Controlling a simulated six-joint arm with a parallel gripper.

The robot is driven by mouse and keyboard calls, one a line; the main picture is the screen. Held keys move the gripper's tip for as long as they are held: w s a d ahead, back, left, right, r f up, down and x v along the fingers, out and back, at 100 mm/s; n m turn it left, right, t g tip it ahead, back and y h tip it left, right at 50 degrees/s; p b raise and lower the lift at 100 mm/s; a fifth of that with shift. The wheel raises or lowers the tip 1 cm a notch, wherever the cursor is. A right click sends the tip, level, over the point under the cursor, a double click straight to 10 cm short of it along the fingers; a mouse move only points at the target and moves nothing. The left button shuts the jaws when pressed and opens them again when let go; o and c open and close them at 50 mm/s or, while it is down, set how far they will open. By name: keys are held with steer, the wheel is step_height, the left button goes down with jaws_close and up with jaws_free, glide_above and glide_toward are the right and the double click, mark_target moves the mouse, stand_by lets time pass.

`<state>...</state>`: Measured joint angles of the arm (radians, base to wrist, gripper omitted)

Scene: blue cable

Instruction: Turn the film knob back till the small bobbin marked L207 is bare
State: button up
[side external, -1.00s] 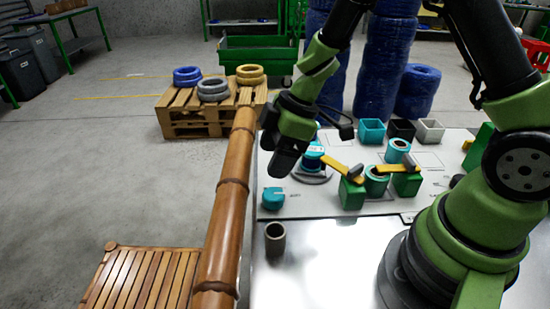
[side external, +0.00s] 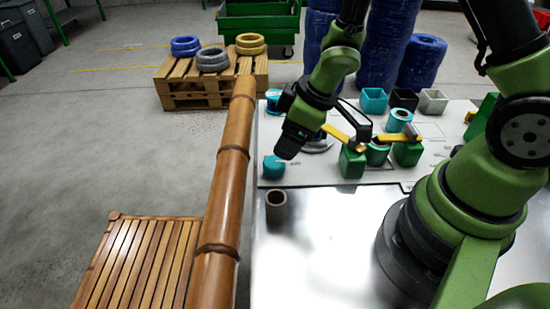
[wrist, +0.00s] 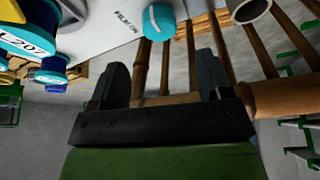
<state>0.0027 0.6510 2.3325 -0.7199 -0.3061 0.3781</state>
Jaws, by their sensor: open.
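The teal film knob (side external: 274,167) stands on the pale panel near its left edge. It also shows in the wrist view (wrist: 159,22), top middle, beside print reading "FILM ON". My gripper (side external: 287,145) is above and to the right of the knob, apart from it. In the wrist view my gripper's two fingers (wrist: 163,78) are wide apart with nothing between them. The bobbin marked L207 (wrist: 24,45) is cut off at the upper left of the wrist view, with blue visible by its teal flange. In the side view my gripper largely hides that area.
A grey cup (side external: 276,207) stands on the metal table in front of the knob. A bamboo rail (side external: 229,170) runs along the table's left. Green blocks (side external: 352,163) with yellow arms stand right of the gripper. Open boxes (side external: 373,100) stand behind.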

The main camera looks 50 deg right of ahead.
mark_target(274, 161)
steer(key=x, duration=0.7)
steer(key=shift+w+a+f, duration=0.1)
steer(key=shift+w+f, duration=0.05)
steer(key=shift+f, duration=0.15)
steer(key=c, duration=0.9)
steer(key=shift+n+g+y, duration=0.35)
steer(key=shift+n+y, duration=0.1)
steer(key=shift+n, duration=1.05)
steer(key=shift+n+g+y, duration=0.35)
steer(key=shift+n+y, duration=0.1)
steer(key=shift+n, duration=1.05)
steer(key=o, duration=0.9)
